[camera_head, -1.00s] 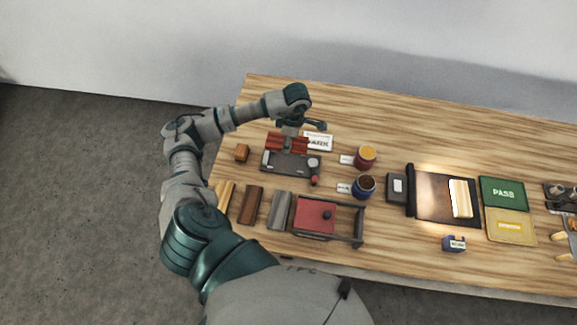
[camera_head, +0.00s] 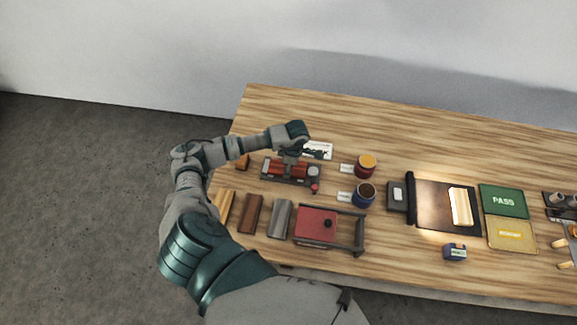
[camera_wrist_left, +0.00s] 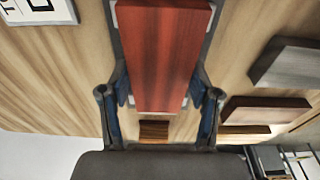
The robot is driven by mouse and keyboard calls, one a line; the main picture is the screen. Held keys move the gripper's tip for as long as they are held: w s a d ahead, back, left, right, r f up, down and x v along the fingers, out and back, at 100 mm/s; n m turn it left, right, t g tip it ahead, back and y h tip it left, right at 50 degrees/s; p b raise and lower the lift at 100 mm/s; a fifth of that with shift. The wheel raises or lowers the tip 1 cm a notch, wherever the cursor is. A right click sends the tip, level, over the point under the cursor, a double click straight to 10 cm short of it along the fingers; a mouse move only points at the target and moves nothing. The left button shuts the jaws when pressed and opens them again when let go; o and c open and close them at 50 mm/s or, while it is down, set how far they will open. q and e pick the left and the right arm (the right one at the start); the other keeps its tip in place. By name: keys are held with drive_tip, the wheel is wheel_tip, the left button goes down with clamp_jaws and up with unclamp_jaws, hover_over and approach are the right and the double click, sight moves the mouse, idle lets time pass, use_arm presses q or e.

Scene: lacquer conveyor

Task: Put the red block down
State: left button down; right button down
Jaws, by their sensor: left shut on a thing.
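The red block (camera_head: 275,169) is a long dark-red piece lying level on or just above the dark fixture (camera_head: 290,181) at the left of the table. Whether it touches the fixture I cannot tell. My left gripper (camera_head: 289,162) is over the block's middle, shut on it, and partly hides it. In the left wrist view the red block (camera_wrist_left: 165,50) fills the middle, with a finger of my left gripper (camera_wrist_left: 162,98) on each side of it. The fixture shows only as thin edges around the block there. My right gripper is not in view.
Tan, brown (camera_head: 251,213) and grey (camera_head: 280,218) blocks lie in front of the fixture, beside a red box (camera_head: 316,226). A small orange block (camera_head: 242,161) is left. A white card (camera_head: 318,150) lies behind. Two jars (camera_head: 366,165) stand right. The table's back is clear.

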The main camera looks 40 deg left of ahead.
use_arm(q)
drive_tip(key=shift+c, duration=1.7)
unclamp_jaws()
drive_tip(key=shift+s+a+f, duration=0.1)
drive_tip(key=shift+f, duration=0.15)
drive_tip(key=shift+o, duration=0.5)
drive_tip(key=shift+w+a, duration=0.1)
drive_tip(key=shift+w, duration=0.1)
drive_tip(key=shift+r, duration=0.35)
wheel_tip(320, 180, up, 12)
drive_tip(key=d+b, duration=0.1)
drive_tip(key=shift+w+d+f, duration=0.25)
drive_tip(key=shift+w, duration=0.05)
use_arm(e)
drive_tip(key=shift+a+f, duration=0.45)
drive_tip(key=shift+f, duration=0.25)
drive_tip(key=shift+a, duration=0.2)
